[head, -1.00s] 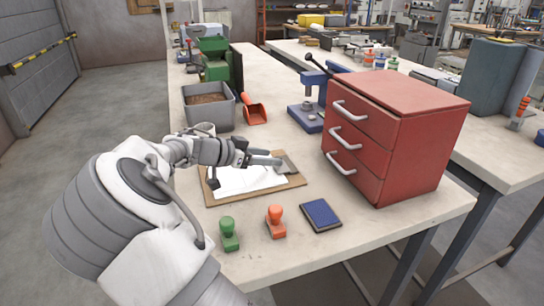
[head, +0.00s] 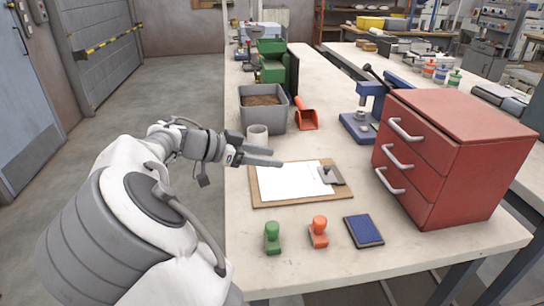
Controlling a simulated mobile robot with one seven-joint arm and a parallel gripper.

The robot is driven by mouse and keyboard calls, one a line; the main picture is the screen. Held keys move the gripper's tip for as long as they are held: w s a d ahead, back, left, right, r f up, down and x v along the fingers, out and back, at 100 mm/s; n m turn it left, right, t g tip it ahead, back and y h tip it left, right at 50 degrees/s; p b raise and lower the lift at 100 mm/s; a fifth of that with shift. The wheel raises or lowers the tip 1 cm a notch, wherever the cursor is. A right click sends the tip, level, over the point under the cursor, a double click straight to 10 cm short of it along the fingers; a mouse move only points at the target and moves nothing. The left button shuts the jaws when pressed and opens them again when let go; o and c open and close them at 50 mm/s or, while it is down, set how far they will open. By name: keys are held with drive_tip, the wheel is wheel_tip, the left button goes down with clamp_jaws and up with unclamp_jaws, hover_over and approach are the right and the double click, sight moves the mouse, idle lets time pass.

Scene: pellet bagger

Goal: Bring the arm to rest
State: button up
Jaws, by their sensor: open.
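My gripper (head: 276,157) is in the head view, open and empty, above the left edge of the workbench. Its two fingers point right, toward the clipboard (head: 259,198), and look apart from it. My arm comes up from the lower left, bent at the elbow, with the wrist left of the bench edge. A pale cup (head: 257,133) stands just behind the fingers; I cannot tell the exact gap.
The workbench (head: 355,285) holds a green stamp (head: 272,239), an orange stamp (head: 319,232), a blue pad (head: 364,231), a red drawer cabinet (head: 455,150), a blue press (head: 362,115), a grey bin (head: 263,117) and an orange scoop (head: 306,115). Floor to the left is clear.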

drive_tip(key=shift+d, duration=0.1)
drive_tip(key=d+g+y, duration=0.1)
drive_tip(key=d, duration=0.1)
drive_tip(key=s+d+f+g+y, duration=0.1)
drive_tip(key=d, duration=0.2)
drive_tip(key=s+d+n+g, duration=0.1)
drive_tip(key=d, duration=0.2)
drive_tip(key=shift+s+d+f+y, duration=0.1)
drive_tip(key=shift+d+f+y, duration=0.15)
drive_tip(key=shift+f+y, duration=0.15)
drive_tip(key=s+d+n+g+y, duration=0.2)
drive_tip(key=s+d+n+y, duration=0.15)
drive_tip(key=s+d, duration=0.25)
drive_tip(key=s+d+r+n+t+y, duration=0.2)
drive_tip(key=s+r+n+t+y, duration=0.15)
drive_tip(key=s, duration=0.65)
drive_tip(key=s+d+r+n+t+y, duration=0.2)
drive_tip(key=s+n, duration=0.3)
drive_tip(key=s, duration=0.5)
wheel_tip(320, 180, up, 16)
drive_tip(key=p, duration=1.6)
drive_tip(key=shift+a, duration=0.3)
